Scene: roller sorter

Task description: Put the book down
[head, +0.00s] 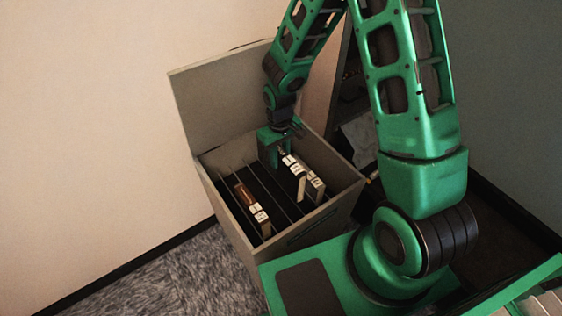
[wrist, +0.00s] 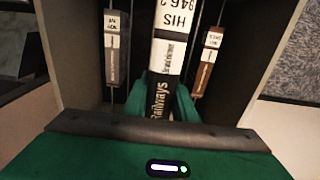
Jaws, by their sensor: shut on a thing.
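The book (wrist: 170,58) has a dark spine with the word Railways and a white label reading HIS 946.2. In the wrist view it stands between the green fingers of my gripper (wrist: 160,103), which is shut on it. In the head view my gripper (head: 281,145) reaches down into the grey box-like sorter (head: 232,205), and the book (head: 297,172) is among its dividers. I cannot tell whether the book's lower edge rests on the sorter floor.
A brown book (head: 247,195) stands in a slot to the left. A dark grey book (head: 315,185) stands close on the right. Thin dividers separate the slots, with empty ones between the brown book and mine. The sorter's tall back panel (head: 220,105) rises behind.

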